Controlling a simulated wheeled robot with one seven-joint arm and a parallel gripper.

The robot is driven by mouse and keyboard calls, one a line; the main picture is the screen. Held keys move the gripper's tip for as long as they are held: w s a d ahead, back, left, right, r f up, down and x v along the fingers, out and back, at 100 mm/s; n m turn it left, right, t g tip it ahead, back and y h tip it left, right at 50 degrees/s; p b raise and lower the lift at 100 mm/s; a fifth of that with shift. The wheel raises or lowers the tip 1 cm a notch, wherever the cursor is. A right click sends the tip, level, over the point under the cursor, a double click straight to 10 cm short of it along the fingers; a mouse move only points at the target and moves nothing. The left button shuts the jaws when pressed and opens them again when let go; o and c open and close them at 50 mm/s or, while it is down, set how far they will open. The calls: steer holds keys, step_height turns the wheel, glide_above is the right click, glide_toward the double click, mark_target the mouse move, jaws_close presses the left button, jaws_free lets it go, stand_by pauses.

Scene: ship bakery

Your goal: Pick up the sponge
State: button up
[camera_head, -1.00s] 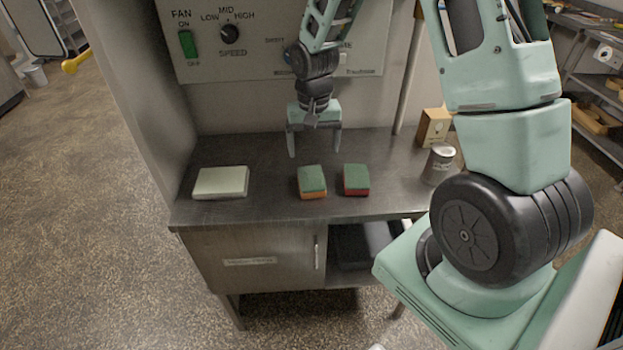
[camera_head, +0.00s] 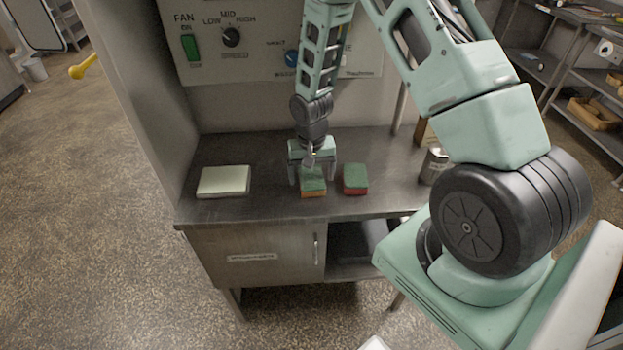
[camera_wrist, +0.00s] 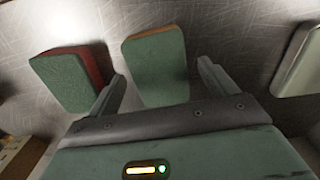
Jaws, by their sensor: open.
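Two sponges with green tops lie side by side on the metal counter (camera_head: 240,212). The orange-sided sponge (camera_head: 314,188) is in the middle, and the red-sided sponge (camera_head: 355,179) is to its right. My gripper (camera_head: 312,181) is open and pointing down over the orange-sided sponge, with one finger to each side of it in the head view. In the wrist view the orange-sided sponge (camera_wrist: 157,66) shows between and beyond the fingertips (camera_wrist: 160,72). The red-sided sponge (camera_wrist: 72,78) is outside the left finger there. I cannot tell whether the fingers touch either sponge.
A pale flat block (camera_head: 223,181) lies on the counter at the left. A grey can (camera_head: 434,165) stands at the right, partly hidden by my arm. The control panel (camera_head: 230,65) rises behind the counter. Bare counter lies between the block and the orange-sided sponge.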

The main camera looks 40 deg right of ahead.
mark_target(311, 177)
steer(key=c, duration=1.1)
steer(key=shift+o, duration=0.2)
step_height(311, 177, up, 10)
steer(key=b, duration=0.2)
